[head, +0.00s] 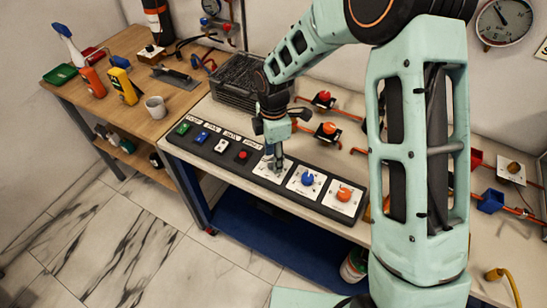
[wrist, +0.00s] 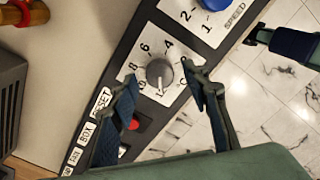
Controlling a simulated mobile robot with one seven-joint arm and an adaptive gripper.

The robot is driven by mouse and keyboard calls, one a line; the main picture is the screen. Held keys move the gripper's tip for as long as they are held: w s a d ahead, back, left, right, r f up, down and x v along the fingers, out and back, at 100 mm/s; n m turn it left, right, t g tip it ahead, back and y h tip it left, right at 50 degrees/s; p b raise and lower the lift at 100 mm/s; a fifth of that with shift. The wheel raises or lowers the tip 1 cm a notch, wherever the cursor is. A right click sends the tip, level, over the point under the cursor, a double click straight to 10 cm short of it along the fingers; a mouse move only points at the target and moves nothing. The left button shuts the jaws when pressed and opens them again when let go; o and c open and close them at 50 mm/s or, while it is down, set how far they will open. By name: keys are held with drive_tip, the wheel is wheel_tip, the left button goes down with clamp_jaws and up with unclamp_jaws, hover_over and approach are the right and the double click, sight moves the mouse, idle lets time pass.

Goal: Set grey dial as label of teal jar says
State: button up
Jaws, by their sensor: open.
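The grey dial (wrist: 159,72) sits on a white plate marked with numbers, including 4, 6 and 8, in the wrist view. Its exact setting is hard to read. My gripper (wrist: 163,82) is open, with one finger on each side of the dial and nothing clearly held. In the head view, my gripper (head: 274,160) is over the dial's white plate (head: 264,176) on the black panel and hides most of the dial. I cannot make out a teal jar or its label in either view.
The black panel (head: 217,157) also carries a blue dial (head: 307,179), an orange dial (head: 343,194) and several buttons, including a red one (head: 242,155). A dark mesh basket (head: 236,82) stands behind. A white cup (head: 156,106) stands on the wooden table at left.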

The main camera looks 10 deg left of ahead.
drive_tip(key=shift+f, duration=0.6)
drive_tip(key=c, duration=1.2)
drive_tip(key=shift+o, duration=0.2)
